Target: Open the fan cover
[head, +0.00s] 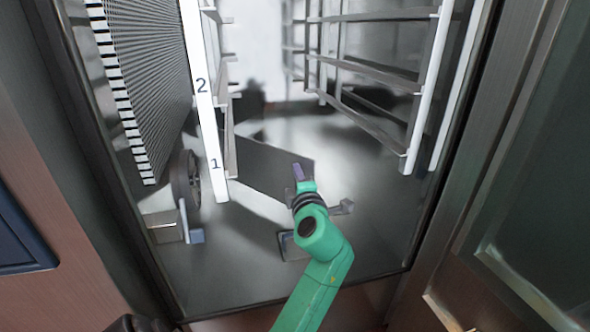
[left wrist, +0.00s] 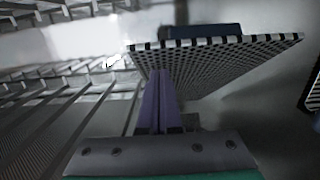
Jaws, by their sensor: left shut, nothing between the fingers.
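The fan cover looks to be the tall perforated panel with a black-and-white striped edge (head: 150,85) at the left inside the cabinet. A perforated panel with the same kind of striped edge (left wrist: 215,65) fills the upper middle of the left wrist view. My left gripper (head: 299,172) has purple fingers, shut and empty, inside the cabinet, to the right of the panel and low down. In the left wrist view my left gripper (left wrist: 158,90) overlaps the panel's left part; I cannot tell whether they touch. My right gripper is not in view.
A white post numbered 1 and 2 (head: 205,105) stands between the panel and my gripper. A dark flat plate (head: 262,165) lies just left of the fingers. A rack with shelf rails (head: 372,70) stands at the right. A wheel (head: 186,180) sits low left. The cabinet floor (head: 240,270) is mostly clear.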

